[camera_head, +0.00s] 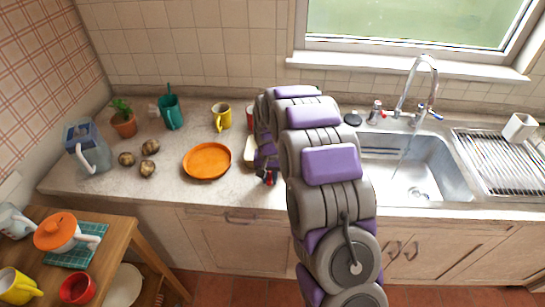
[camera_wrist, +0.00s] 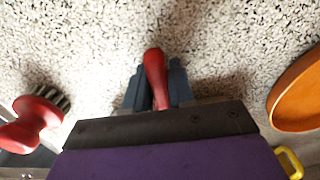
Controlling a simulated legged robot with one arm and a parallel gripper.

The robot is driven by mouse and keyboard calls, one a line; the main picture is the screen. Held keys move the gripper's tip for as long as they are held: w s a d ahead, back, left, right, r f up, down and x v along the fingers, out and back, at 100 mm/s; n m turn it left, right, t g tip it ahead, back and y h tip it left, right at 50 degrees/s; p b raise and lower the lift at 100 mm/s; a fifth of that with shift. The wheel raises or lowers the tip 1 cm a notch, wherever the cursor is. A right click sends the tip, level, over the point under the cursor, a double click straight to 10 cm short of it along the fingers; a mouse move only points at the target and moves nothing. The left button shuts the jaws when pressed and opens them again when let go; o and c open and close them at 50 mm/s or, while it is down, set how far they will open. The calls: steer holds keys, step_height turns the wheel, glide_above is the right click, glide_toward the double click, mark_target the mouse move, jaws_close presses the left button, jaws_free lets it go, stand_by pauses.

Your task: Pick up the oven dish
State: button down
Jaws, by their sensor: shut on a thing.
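A round, shallow orange dish (camera_head: 207,161) lies on the counter left of my arm in the head view. Its curved rim also shows at the right edge of the wrist view (camera_wrist: 298,95). My gripper (camera_wrist: 154,92) is low over the speckled counter, apart from the orange dish. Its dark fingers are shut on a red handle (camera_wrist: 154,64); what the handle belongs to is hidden. In the head view the arm hides most of the gripper. A pale item (camera_head: 250,150) is partly hidden behind the arm; I cannot tell what it is.
A red-knobbed brush (camera_wrist: 38,118) stands beside my gripper. A yellow mug (camera_head: 221,117), green pot (camera_head: 170,113), potted plant (camera_head: 123,120), potatoes (camera_head: 148,147) and clear pitcher (camera_head: 90,152) stand on the counter (camera_head: 185,190). The sink (camera_head: 410,165) is right; a wooden table (camera_head: 115,245) is front left.

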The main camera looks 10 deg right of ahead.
stand_by(0.5)
step_height(320, 180, up, 10)
steer(key=shift+r+p, duration=0.1)
steer(key=shift+p, duration=1.15)
